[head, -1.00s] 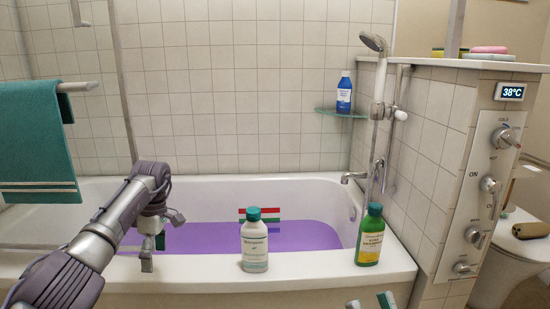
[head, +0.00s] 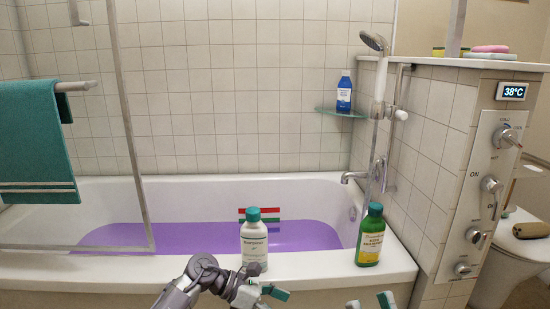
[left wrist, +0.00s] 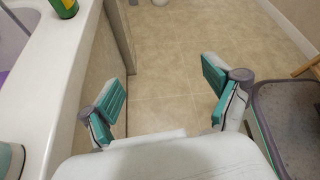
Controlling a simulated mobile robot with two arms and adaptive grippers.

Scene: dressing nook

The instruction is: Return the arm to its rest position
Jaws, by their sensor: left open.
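My left arm comes up at the bottom middle of the head view. Its gripper (head: 262,292) is in front of the tub, just below the white bottle. In the left wrist view this gripper (left wrist: 163,96) is open, its teal-padded fingers apart with only tiled floor seen between them. My right gripper (head: 370,303) shows only its two fingertips at the bottom edge of the head view, apart with nothing seen between them. The rest of it is out of frame.
A white bottle (head: 254,244) and a green shampoo bottle (head: 369,238) stand on the bathtub's (head: 120,269) front rim. A glass screen and green towel (head: 37,150) are at left. The control panel (head: 486,180) is at right. Floor (left wrist: 165,60) beside the tub is clear.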

